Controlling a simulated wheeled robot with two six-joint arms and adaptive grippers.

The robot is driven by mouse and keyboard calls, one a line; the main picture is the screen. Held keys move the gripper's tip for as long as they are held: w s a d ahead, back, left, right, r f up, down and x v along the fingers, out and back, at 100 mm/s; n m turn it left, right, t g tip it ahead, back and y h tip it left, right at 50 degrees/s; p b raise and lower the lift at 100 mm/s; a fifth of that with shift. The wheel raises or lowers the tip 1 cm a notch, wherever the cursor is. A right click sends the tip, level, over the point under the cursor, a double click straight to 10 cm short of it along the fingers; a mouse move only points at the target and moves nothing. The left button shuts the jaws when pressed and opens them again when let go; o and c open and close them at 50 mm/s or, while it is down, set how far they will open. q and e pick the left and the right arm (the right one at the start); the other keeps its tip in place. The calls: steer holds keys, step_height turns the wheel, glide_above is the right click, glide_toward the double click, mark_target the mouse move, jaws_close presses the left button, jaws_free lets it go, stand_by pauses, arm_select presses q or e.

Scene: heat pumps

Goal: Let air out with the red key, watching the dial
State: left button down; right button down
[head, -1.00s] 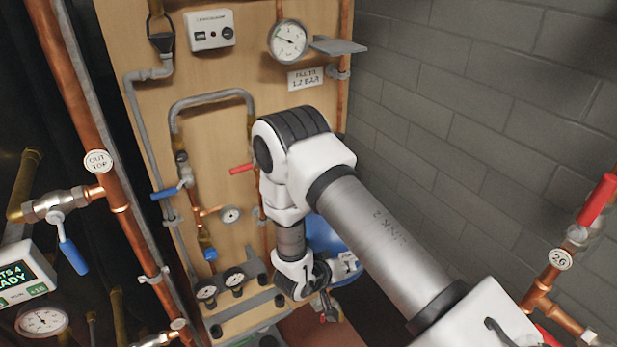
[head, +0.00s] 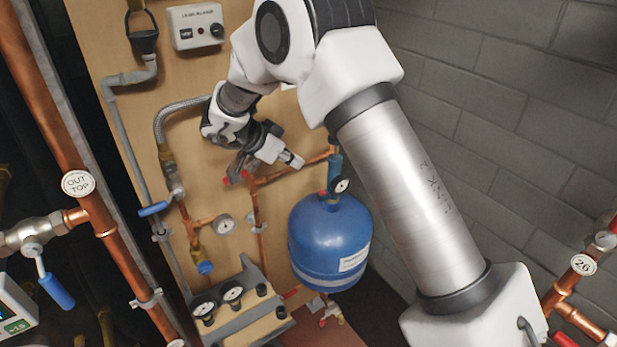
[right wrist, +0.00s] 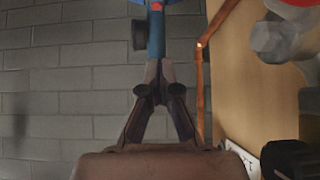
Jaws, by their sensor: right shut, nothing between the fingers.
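My right gripper (head: 295,161) is shut and empty in front of the board, its fingers pointing right toward the blue fitting (head: 335,160) above the blue vessel. The closed fingers also show in the right wrist view (right wrist: 156,72), in line with the blue fitting (right wrist: 156,38); I cannot tell whether they touch. A red handle (head: 236,178) is partly hidden below my gripper. My left gripper is out of view.
A copper pipe (head: 295,172) runs beneath my gripper, and another (right wrist: 204,85) stands close in the wrist view. A grey brick wall (head: 500,120) is behind. My arm covers the board's upper right.

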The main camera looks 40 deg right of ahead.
steer(key=p, duration=0.1)
glide_toward(327, 190)
steer(key=d, duration=0.3)
steer(key=f, duration=0.1)
steer(key=d+f+p, duration=0.1)
steer(key=f, duration=0.1)
steer(key=shift+s+d+f, duration=0.15)
steer(key=shift+f, duration=0.55)
